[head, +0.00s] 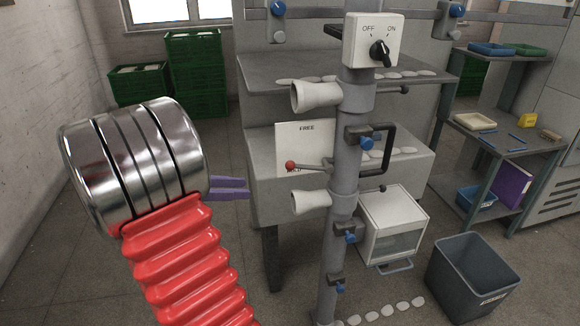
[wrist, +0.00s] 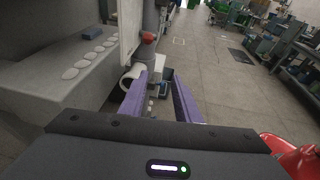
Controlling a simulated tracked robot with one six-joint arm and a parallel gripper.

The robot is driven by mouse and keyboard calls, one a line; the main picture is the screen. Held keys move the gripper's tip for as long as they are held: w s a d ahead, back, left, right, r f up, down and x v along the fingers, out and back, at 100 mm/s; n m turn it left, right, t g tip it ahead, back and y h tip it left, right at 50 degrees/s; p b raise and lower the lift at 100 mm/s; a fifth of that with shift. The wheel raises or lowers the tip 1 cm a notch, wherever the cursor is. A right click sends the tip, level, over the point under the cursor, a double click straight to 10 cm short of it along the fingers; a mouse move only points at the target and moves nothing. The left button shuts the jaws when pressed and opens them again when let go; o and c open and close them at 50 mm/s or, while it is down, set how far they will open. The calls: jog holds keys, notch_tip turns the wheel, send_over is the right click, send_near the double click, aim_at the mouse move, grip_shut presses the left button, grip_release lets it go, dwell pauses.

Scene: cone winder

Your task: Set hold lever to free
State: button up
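The hold lever is a thin grey rod with a red knob (head: 290,165), reaching left from the grey column in the head view. Its knob is low on a white plate (head: 306,146), far below the word FREE and beside a partly hidden lower label. In the wrist view the red knob (wrist: 148,38) shows beyond the fingertips. My gripper (head: 246,188) has purple fingers, left of and slightly lower than the knob in the head view. In the wrist view my gripper (wrist: 160,76) has its fingers apart with nothing held between them, and the knob is not touched.
The grey column (head: 345,150) carries white cones (head: 317,95), blue-knobbed clamps (head: 367,142) and an OFF/ON switch (head: 378,50). A grey bin (head: 470,275) and a shelf (head: 500,135) stand at right. Green crates (head: 193,55) are behind. The floor left of the machine is open.

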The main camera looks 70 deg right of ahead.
aim_at(298, 167)
jog(key=d+g, duration=0.1)
jog(key=d, duration=0.1)
jog(key=d+n+g, duration=0.1)
jog(key=d, duration=0.1)
jog(key=d+g+h, duration=0.1)
jog(key=d, duration=0.1)
jog(key=shift+s, duration=0.4)
jog(key=shift+s, duration=0.1)
jog(key=x, duration=1.3)
jog(key=shift+s+d, duration=0.15)
jog(key=shift+s, duration=0.1)
jog(key=shift+c, duration=0.3)
grip_shut()
